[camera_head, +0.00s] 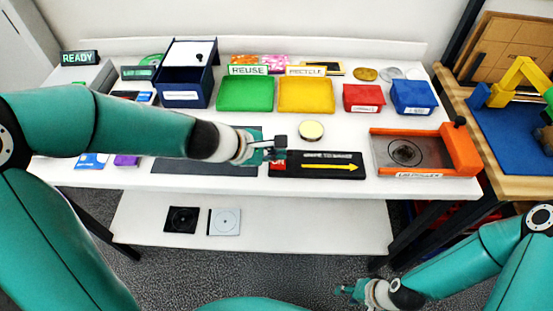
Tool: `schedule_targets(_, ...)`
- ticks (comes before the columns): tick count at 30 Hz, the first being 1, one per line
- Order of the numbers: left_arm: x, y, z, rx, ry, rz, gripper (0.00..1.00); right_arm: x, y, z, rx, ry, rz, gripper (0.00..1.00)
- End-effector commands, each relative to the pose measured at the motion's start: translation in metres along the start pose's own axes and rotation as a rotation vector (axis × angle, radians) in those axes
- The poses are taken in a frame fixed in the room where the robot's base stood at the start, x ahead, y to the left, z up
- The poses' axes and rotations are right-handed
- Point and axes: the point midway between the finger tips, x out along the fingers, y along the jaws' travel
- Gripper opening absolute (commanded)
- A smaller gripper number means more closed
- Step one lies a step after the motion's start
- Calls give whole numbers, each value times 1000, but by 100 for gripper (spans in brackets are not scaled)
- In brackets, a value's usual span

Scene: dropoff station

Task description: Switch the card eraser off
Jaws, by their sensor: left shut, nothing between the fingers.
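A long black device with a yellow arrow pointing right, which I take for the card eraser (335,167), lies at the front of the white table, right of the middle. It has small white lettering and a red part with light marks (278,167) at its left end. My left gripper (281,147) is shut and empty at that left end, just above the red part and partly hiding it. I cannot tell whether it touches. My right gripper (345,290) is low at the front right, below table height and away from the device; its fingers are too small to read.
A round cream-lidded tin (312,131) stands just behind the device. An orange-and-grey machine (425,152) stands to its right. Green (246,94) and yellow (307,95) bins are behind. A dark mat (205,167) lies left, under my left arm. A lower shelf (300,225) holds two square items.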

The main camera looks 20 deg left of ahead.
Motion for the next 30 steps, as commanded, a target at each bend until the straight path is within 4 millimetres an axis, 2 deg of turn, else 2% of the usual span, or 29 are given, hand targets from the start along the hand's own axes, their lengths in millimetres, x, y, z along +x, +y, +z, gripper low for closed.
schedule_targets(3, -12, 9, 9, 0, 0, 1, 0, -16, -6, 0, 0, 0, 0, 40)
schedule_targets(14, -36, 26, 26, 1, 0, 1, 0, -46, -17, 0, 0, 0, 0, 40)
schedule_targets(30, -37, 27, 26, 0, 0, 1, 0, -47, -17, 0, 0, 0, 0, 40)
